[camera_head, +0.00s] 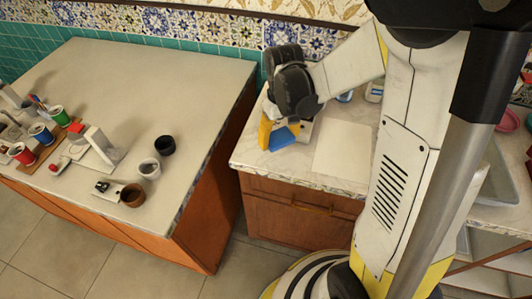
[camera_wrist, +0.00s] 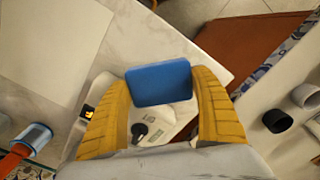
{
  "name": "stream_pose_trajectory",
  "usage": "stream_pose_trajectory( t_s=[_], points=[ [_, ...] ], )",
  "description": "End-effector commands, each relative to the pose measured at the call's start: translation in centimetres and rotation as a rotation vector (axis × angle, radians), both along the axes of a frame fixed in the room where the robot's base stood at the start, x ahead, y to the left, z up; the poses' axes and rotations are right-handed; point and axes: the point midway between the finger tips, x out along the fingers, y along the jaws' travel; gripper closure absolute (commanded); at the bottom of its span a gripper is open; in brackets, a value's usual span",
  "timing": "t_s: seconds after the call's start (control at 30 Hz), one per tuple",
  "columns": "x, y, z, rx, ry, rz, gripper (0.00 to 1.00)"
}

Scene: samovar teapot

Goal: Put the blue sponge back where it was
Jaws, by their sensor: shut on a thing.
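The blue sponge (camera_head: 284,138) is between the yellow fingers of my gripper (camera_head: 272,133) in the head view, over the left part of the right-hand counter. In the wrist view, the sponge (camera_wrist: 160,82) spans the gap between both fingertips of my gripper (camera_wrist: 160,90), which is shut on it. Behind the sponge is a white appliance with a black knob (camera_wrist: 155,130). The sponge covers part of this appliance. I cannot tell whether the sponge touches it.
Across a gap, the left counter (camera_head: 150,75) holds a black cup (camera_head: 165,145), a white cup (camera_head: 149,168), a brown cup (camera_head: 132,195) and coloured cans. Its back area is clear.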

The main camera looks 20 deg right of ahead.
Motion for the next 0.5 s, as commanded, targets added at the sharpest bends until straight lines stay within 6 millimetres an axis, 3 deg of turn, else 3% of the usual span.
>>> stream_pose_trajectory(
  t_s=[0.2, 0.33, 0.5],
  points=[
    [1.0, 2.6, -1.7, 0.0, 0.0, 0.0, 0.59],
    [1.1, 2.7, -2.5, 0.0, 0.0, -0.002, 0.59],
    [1.1, 2.7, -5.3, 0.0, 0.0, -0.002, 0.59]
  ],
)
